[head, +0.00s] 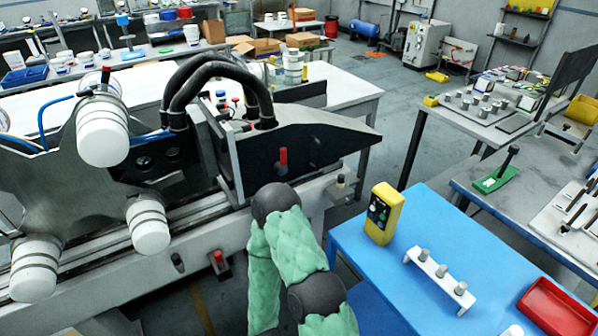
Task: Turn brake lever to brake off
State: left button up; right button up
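Two red-handled parts could be the brake lever, and I cannot tell which one is. One is a short upright red handle (283,157) on the dark side of the wedge-shaped machine housing. The other is a small red-topped part (218,258) on the front of the pale rail beam, lower down. The settings of both are too small to read. My arm in a green sleeve rises from the bottom centre, bent at a dark joint below the housing. Neither gripper shows in the head view.
A blue table (440,262) at right holds a yellow control box (383,213), a white rack with several grey pegs (440,279) and a red tray (555,308). A frame with white cylinders (103,135) stands on the rail at left. Black hoses (215,75) arch above the housing.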

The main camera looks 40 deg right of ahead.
aim_at(284, 161)
jog(key=z, duration=1.4)
